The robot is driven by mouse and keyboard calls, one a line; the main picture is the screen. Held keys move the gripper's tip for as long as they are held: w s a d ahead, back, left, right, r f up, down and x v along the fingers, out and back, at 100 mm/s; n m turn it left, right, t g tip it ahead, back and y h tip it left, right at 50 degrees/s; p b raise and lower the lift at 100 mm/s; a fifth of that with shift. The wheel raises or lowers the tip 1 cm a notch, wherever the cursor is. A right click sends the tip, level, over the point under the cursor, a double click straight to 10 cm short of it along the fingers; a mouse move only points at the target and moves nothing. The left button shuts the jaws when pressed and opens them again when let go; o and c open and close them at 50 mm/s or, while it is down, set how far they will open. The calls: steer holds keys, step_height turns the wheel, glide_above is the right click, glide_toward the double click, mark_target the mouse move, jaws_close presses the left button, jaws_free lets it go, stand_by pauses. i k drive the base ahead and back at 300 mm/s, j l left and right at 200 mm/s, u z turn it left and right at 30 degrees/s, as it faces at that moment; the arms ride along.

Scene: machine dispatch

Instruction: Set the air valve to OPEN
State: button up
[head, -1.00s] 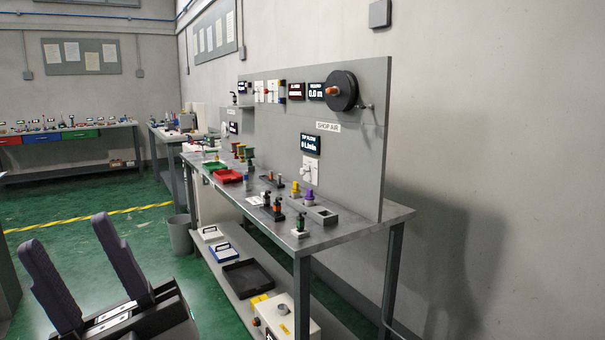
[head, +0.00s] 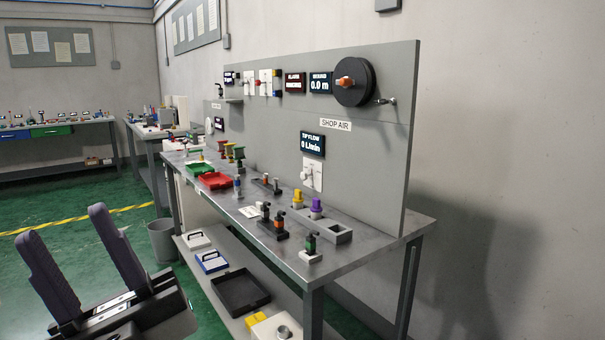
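I cannot tell for sure which part is the air valve. A sign reading SHOP AIR (head: 336,125) is on the grey back panel of the bench. Below it are a display reading 0 L/min (head: 312,145) and a white plate with a small light fitting (head: 312,176), whose setting is too small to read. Above the sign are a black round disc with an orange hub (head: 355,97) and a small metal fitting (head: 386,101). My gripper (head: 72,236) is at the lower left, away from the bench. Its two purple-grey fingers are wide apart with nothing between them.
The bench top (head: 352,256) carries several small fittings, a red tray (head: 215,181) and a green tray. Its lower shelf holds a black tray (head: 240,293) and cases. A grey bin (head: 162,241) stands on the floor left of the bench. Green floor between is clear.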

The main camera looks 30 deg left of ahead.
mark_target(304, 176)
steer(key=i+j, duration=0.15)
steer(key=j, duration=0.2)
steer(key=i+j+z, duration=0.1)
steer(key=j, duration=0.2)
steer(key=i+j, duration=0.2)
steer(key=j, duration=0.15)
steer(key=i+j, duration=0.15)
steer(key=j, duration=0.2)
steer(key=i+j+z, duration=0.1)
steer(key=j, duration=0.25)
steer(key=i+j, duration=0.2)
steer(key=j, duration=0.15)
